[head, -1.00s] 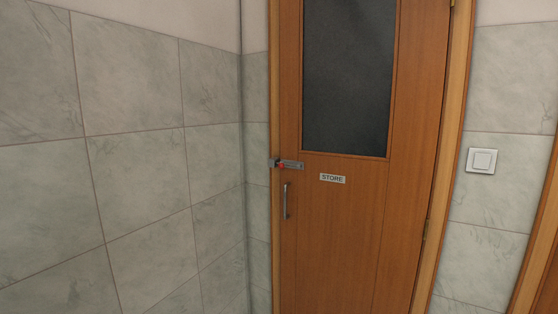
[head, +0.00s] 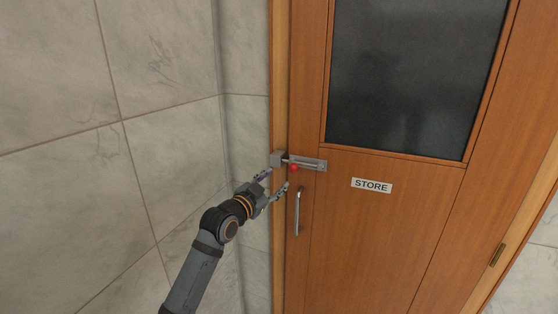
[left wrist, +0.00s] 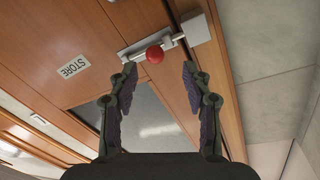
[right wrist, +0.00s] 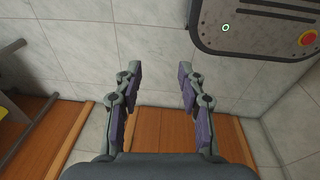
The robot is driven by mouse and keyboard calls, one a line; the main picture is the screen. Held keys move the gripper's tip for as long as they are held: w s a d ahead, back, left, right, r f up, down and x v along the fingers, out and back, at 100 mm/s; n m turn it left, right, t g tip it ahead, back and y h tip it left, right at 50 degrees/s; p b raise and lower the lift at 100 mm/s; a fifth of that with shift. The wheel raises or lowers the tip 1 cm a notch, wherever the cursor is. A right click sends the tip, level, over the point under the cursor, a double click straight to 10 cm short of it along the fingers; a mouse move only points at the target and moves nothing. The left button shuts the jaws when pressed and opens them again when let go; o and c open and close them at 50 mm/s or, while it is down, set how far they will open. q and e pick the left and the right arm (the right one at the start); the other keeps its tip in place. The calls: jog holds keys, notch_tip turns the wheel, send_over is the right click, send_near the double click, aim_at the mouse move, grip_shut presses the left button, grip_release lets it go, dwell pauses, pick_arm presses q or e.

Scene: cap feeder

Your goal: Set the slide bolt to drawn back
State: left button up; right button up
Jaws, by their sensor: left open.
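The slide bolt (head: 308,164) is a grey metal plate and rod with a red knob (head: 294,168), mounted on the left edge of the wooden door. Its rod reaches left to the keeper (head: 277,159) on the frame. My left gripper (head: 277,180) is open and empty, just below and left of the knob. In the left wrist view the red knob (left wrist: 155,54) shows beyond and between the two fingertips (left wrist: 157,75), apart from them. My right gripper (right wrist: 158,75) is open and empty in its own wrist view, away from the bolt.
A vertical door handle (head: 298,212) is just below the bolt. A STORE sign (head: 371,185) and a dark window (head: 415,75) are on the door. A tiled wall (head: 160,120) stands close on the left. The right wrist view shows a grey panel with a red button (right wrist: 308,39).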

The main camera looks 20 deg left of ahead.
aim_at(291, 170)
pick_arm(q)
jog(key=w+p, duration=0.1)
jog(key=w, duration=0.1)
jog(key=w+d, duration=0.1)
jog(key=w, duration=0.1)
jog(key=w+d+p, duration=0.1)
jog(key=w, duration=0.1)
jog(key=shift+w+d+r+p, duration=0.2)
jog(key=shift+r+p, duration=0.1)
jog(key=shift+r, duration=0.1)
jog(key=shift+w+d+f, duration=0.1)
jog(key=shift+w+d, duration=0.1)
jog(key=shift+w, duration=0.9)
jog(key=shift+w+d+p, duration=0.15)
jog(key=shift+w+p, duration=0.1)
jog(key=shift+p, duration=0.05)
jog(key=shift+w, duration=0.15)
jog(key=shift+c, duration=0.3)
grip_shut()
pick_arm(e)
jog(key=s+d+r, duration=0.2)
jog(key=r, duration=0.1)
jog(key=shift+s, duration=0.15)
